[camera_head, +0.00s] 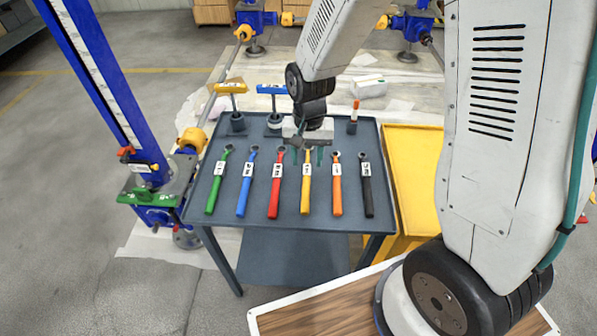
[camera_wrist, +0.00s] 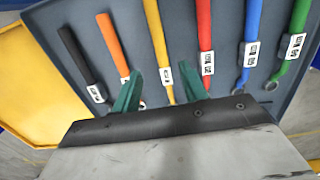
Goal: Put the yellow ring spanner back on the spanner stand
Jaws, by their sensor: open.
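The yellow ring spanner (camera_head: 306,190) lies on the grey trolley top (camera_head: 225,207), in a row of ring spanners, between the red and orange ones. In the wrist view its yellow handle (camera_wrist: 156,35) runs down between my fingers. My gripper (camera_head: 308,155) is open over the spanner's ring end. In the wrist view the green fingers of my gripper (camera_wrist: 161,74) are apart, one on each side of the spanner near its white tag. Whether they touch it, I cannot tell. The ring end is partly hidden. I cannot pick out a separate spanner stand.
The red spanner (camera_head: 275,188) and orange spanner (camera_head: 337,190) lie close on either side. Green, blue and black spanners are farther out. A yellow-handled tool (camera_head: 231,88) and a blue-handled tool (camera_head: 272,89) stand upright at the back. A yellow surface (camera_head: 410,165) adjoins at right.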

